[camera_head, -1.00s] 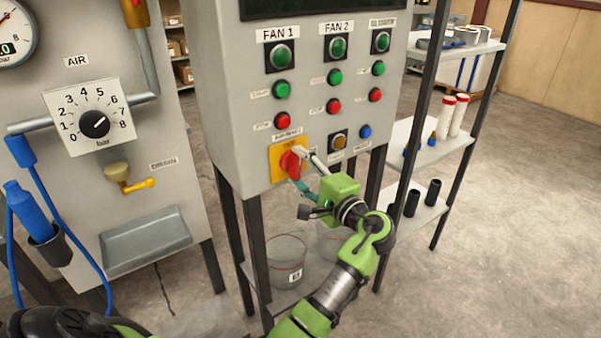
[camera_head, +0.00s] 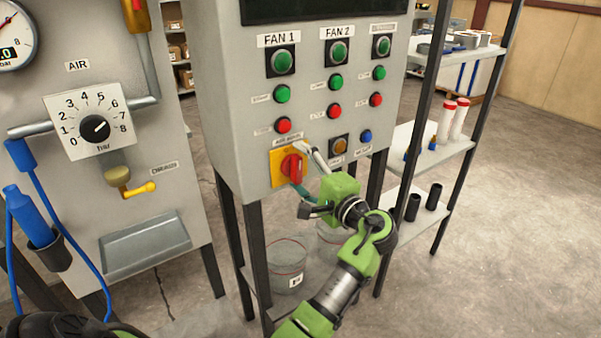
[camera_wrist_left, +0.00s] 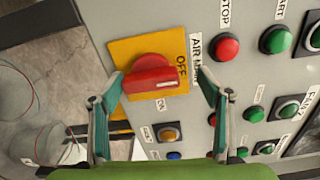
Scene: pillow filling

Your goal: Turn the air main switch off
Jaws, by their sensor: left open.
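The air main switch is a red rotary handle (camera_head: 292,168) on a yellow plate (camera_head: 277,171) at the lower left of the grey control panel. My left gripper (camera_head: 301,167) is open in front of the switch, one finger above and one below. In the wrist view the fingers (camera_wrist_left: 158,82) stand apart on both sides of the handle, with gaps visible. My right gripper is not in view.
Green and red fan buttons (camera_head: 282,93) sit above the switch; an amber button (camera_head: 339,146) and a blue button (camera_head: 365,136) are to its right. A bucket (camera_head: 286,265) stands below the panel. The air dial (camera_head: 95,128) is left, a shelf (camera_head: 440,150) right.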

